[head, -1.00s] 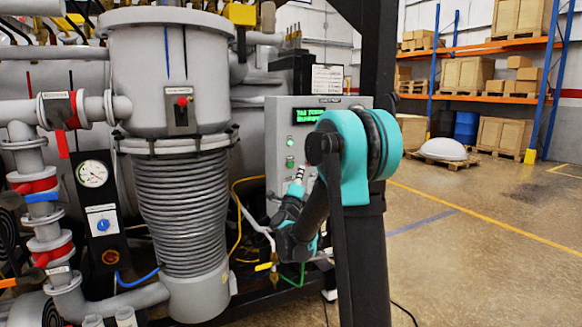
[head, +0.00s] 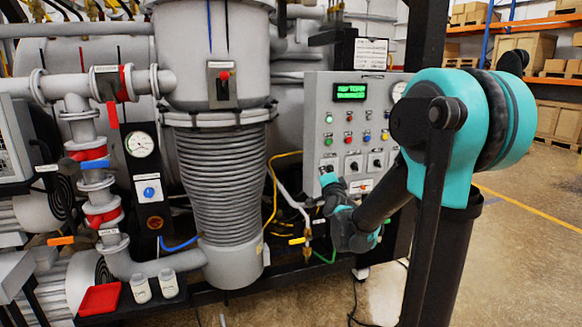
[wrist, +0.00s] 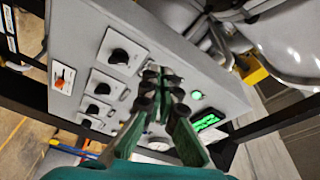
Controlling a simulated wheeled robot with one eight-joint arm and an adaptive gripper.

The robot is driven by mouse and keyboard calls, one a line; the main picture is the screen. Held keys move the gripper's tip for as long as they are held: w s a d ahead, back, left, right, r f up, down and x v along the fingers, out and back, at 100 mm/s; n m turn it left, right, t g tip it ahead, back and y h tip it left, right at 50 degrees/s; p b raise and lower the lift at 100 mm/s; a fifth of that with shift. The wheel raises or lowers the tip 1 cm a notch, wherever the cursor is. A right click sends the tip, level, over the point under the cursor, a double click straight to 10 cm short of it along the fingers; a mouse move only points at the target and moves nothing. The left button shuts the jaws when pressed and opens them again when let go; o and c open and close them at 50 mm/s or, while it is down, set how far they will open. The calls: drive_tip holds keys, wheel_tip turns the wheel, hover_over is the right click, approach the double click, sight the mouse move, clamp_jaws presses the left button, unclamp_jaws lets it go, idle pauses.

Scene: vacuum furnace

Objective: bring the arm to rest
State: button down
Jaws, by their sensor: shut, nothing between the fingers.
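My gripper (wrist: 160,92) is shut with nothing between its fingers in the wrist view, its tips in front of the grey control panel. In the head view my arm is teal and black and reaches in from the right, bent at the elbow. Its wrist end hangs low, and the gripper (head: 328,177) points up beside the lower left edge of the control panel (head: 312,95). I cannot tell whether the fingertips touch the panel.
The panel carries knobs, coloured buttons and a green display (head: 350,91). A ribbed grey column (head: 222,180) stands left of the arm. A red tray (head: 100,299) and two white bottles (head: 154,287) sit at lower left. Open floor (head: 530,250) lies at right.

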drive_tip(key=s+d+f+n+g, duration=0.2)
drive_tip(key=s+f+n+g, duration=0.2)
drive_tip(key=s+f, duration=0.5)
drive_tip(key=s+d+f+n+g+h, duration=0.1)
drive_tip(key=s+f+n+g, duration=0.3)
drive_tip(key=s+f, duration=0.5)
drive_tip(key=s+d+f+n+g, duration=0.3)
drive_tip(key=s+f+g, duration=0.3)
drive_tip(key=s, duration=1.1)
wheel_tip(320, 180, down, 3)
drive_tip(key=shift+d+r+n+g, duration=0.15)
drive_tip(key=shift+n+g, duration=0.15)
drive_tip(key=shift+n, duration=0.6)
